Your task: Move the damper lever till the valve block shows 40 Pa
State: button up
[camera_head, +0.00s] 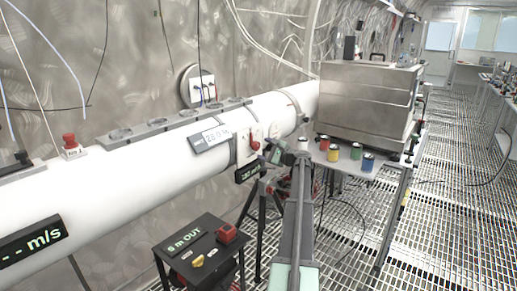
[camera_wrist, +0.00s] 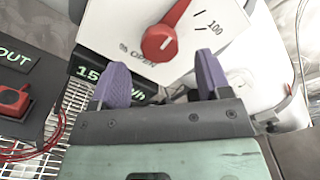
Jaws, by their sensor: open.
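The damper lever (camera_wrist: 165,32) is a red pointer-shaped handle on a white plate marked "100" and "% OPEN". It is tilted, its narrow end up and right toward the scale, short of the 100 mark. In the head view the lever (camera_head: 255,144) shows small on the white duct. My gripper (camera_wrist: 160,74) is open and empty, its two purple fingers spread below the lever's round hub in the wrist view; contact is not visible. A grey display block (camera_head: 210,138) on the duct reads about 28.0; its unit is too small to read surely.
A dark display (camera_wrist: 105,78) under the plate starts with "15" and ends in "/h", partly hidden by a finger. A black stand (camera_head: 200,250) reads "5 m OUT". Colored cans and a steel box (camera_head: 365,95) stand on the table at right. The grating floor is open further right.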

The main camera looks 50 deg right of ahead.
jog(key=s, duration=0.6)
jog(key=shift+s, duration=0.2)
jog(key=a+f+n+g+y, duration=0.1)
jog(key=a+f+n+g, duration=0.35)
jog(key=a, duration=0.65)
jog(key=w+a+f+n+g+y, duration=0.15)
jog(key=a+f+n+g, duration=0.3)
jog(key=a, duration=0.65)
jog(key=a+f+n+g+y, duration=0.25)
jog(key=a+f+n, duration=0.3)
jog(key=a, duration=0.65)
jog(key=s+a+f+n+g+h, duration=0.1)
jog(key=s+a+n+g+h, duration=0.15)
jog(key=a, duration=0.65)
jog(key=s+a+f+n+g+h, duration=0.15)
jog(key=a+n, duration=0.25)
jog(key=a, duration=0.6)
jog(key=s+a+n+g+h, duration=0.1)
jog(key=s+a+n+g, duration=0.15)
jog(key=a, duration=0.65)
jog(key=a+n, duration=0.3)
jog(key=a, duration=0.6)
notch_tip(320, 180, up, 12)
jog(key=p, duration=1.2)
jog(key=shift+w+d, duration=0.2)
jog(key=shift+d, duration=0.25)
